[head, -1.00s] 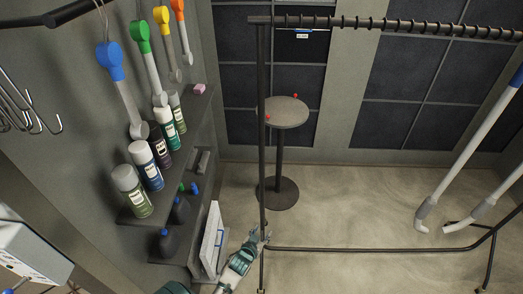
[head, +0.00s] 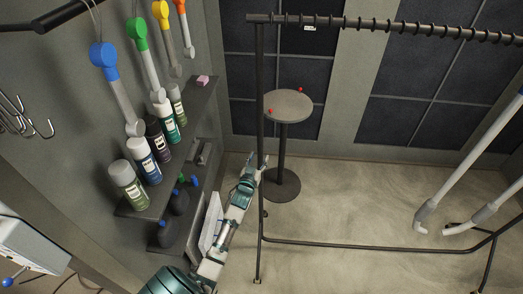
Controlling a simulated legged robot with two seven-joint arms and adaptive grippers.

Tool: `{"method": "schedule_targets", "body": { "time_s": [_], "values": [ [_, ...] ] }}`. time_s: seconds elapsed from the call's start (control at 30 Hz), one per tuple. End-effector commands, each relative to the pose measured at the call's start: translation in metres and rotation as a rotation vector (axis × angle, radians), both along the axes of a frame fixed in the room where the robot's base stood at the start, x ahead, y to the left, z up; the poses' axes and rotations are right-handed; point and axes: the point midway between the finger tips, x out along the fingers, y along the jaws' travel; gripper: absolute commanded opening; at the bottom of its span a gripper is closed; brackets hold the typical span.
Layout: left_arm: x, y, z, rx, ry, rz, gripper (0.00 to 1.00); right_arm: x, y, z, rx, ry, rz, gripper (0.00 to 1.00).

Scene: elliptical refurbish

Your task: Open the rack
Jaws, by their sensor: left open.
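The rack (head: 261,110) is a dark metal frame with an upright post, a top rail (head: 390,27) carrying several rings, and a low bar (head: 350,243). It stands in the middle and right of the head view, and its right part runs out of the picture. My left gripper (head: 257,163) is open at the left side of the upright post, around its mid-height in the picture. I cannot tell whether the fingers touch the post or are around it. My right gripper is not in view.
A round stool-like table (head: 287,104) stands behind the post. A wall shelf (head: 197,108) with several spray cans is at left, with hanging brushes above. White poles (head: 465,160) stand at right. The floor (head: 350,195) between is mostly clear.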

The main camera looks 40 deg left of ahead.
Motion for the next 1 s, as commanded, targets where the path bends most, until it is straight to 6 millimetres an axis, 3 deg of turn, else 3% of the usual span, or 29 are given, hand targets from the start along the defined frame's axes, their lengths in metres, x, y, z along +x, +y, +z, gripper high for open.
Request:
{"method": "schedule_targets", "body": {
  "time_s": [0.1,0.3,0.67,0.87,1.0],
  "values": [
    [0.022,0.011,0.000,-0.002,-0.001,0.001,0.53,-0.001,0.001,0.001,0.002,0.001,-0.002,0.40],
    [0.043,0.020,-0.002,-0.004,0.000,0.001,0.53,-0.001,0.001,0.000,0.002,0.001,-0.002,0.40],
    [0.048,0.018,-0.001,-0.001,0.001,0.000,0.53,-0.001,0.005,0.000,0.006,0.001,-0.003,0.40],
    [0.048,0.018,-0.001,0.000,0.001,0.000,0.03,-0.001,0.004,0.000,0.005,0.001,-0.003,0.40],
    [0.048,0.019,-0.001,-0.002,0.000,-0.001,0.00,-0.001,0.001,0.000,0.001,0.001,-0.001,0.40]
  ]
}}
